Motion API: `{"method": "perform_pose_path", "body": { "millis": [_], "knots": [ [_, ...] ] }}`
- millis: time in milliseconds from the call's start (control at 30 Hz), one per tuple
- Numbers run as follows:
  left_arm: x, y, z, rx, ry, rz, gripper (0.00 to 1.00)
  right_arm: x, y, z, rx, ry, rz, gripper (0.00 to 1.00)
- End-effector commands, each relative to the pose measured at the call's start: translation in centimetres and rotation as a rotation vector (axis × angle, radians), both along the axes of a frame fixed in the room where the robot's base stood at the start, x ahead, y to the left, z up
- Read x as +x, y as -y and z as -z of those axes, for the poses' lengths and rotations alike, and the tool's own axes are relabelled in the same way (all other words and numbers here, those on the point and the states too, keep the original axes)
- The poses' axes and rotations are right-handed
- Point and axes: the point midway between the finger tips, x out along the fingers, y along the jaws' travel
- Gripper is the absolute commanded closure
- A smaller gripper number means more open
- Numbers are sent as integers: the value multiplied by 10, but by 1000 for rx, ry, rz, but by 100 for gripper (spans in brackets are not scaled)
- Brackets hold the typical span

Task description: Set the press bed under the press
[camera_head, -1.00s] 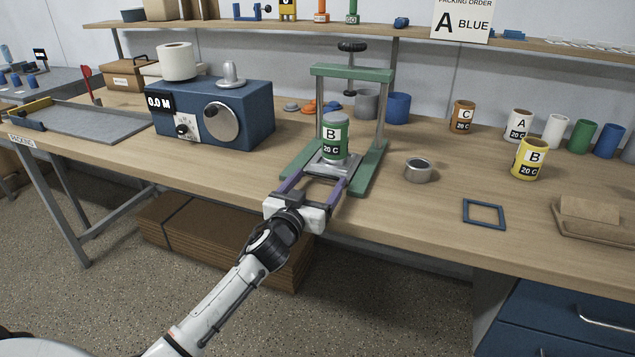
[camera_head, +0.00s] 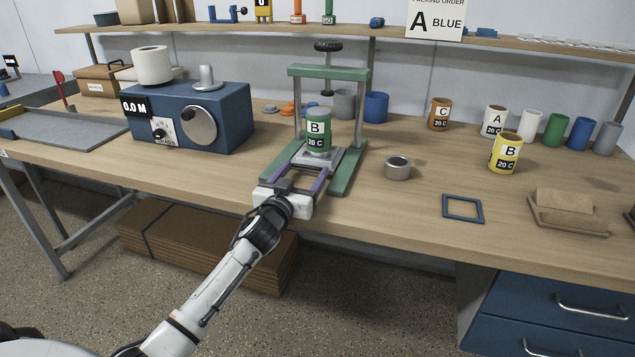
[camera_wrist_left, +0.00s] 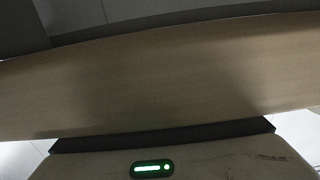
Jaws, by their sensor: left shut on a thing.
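The press (camera_head: 327,71) is a green frame with two upright posts, a crossbar and a dark screw knob on top, standing on the workbench. The press bed (camera_head: 312,160) is a grey metal plate low at the front of the press, between its green base rails. A green can marked B 20 C (camera_head: 319,142) stands upright on it. My left gripper (camera_head: 307,171) reaches in from the front, its purple fingers shut on the bed. Whether the can is fully under the screw is hard to tell. My right gripper is not in view.
A metal ring (camera_head: 397,169) and a blue square frame (camera_head: 462,208) lie right of the press. A blue machine (camera_head: 225,105) stands to the left. Grey and blue cups (camera_head: 376,106) stand behind the press. Several marked cups stand farther right. The bench around the ring is clear.

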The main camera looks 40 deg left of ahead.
Motion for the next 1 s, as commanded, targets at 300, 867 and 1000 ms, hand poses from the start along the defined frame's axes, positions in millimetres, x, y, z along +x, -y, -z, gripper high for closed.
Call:
{"method": "perform_pose_path", "body": {
  "millis": [300,867,1000],
  "knots": [
    [-1,1,1,-3,1,4,23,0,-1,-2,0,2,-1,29],
    [-31,11,1,-4,-1,3,23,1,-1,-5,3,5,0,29],
    [-58,20,2,-4,-1,4,23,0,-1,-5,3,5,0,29]
  ]
}}
